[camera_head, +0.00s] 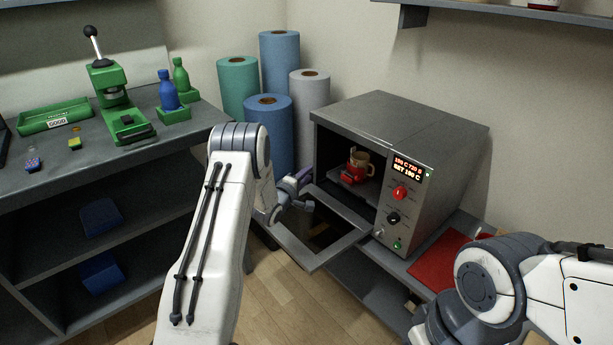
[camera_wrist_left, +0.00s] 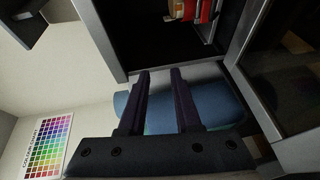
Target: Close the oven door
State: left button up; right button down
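The grey oven (camera_head: 425,132) stands against the wall with its front open. The oven door (camera_head: 340,248), a metal frame with a dark window, is folded down and juts out from the bottom of the opening. It also shows at the right of the left wrist view (camera_wrist_left: 255,105). My left gripper (camera_head: 306,190) is over the far left side of the door, near the opening; contact cannot be told. Its two dark fingers (camera_wrist_left: 160,72) are apart with nothing between them. My right gripper is out of view.
Blue, green and grey rolls (camera_head: 268,110) stand behind my left arm, left of the oven. A red mat (camera_head: 440,262) lies to the oven's right. The left bench holds a green press (camera_head: 112,98) and bottles (camera_head: 168,92). A shelf (camera_head: 520,10) hangs above.

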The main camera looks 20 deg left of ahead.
pick_arm(q)
jog(key=shift+w, duration=0.3)
grip_shut()
dwell(1.2)
grip_release()
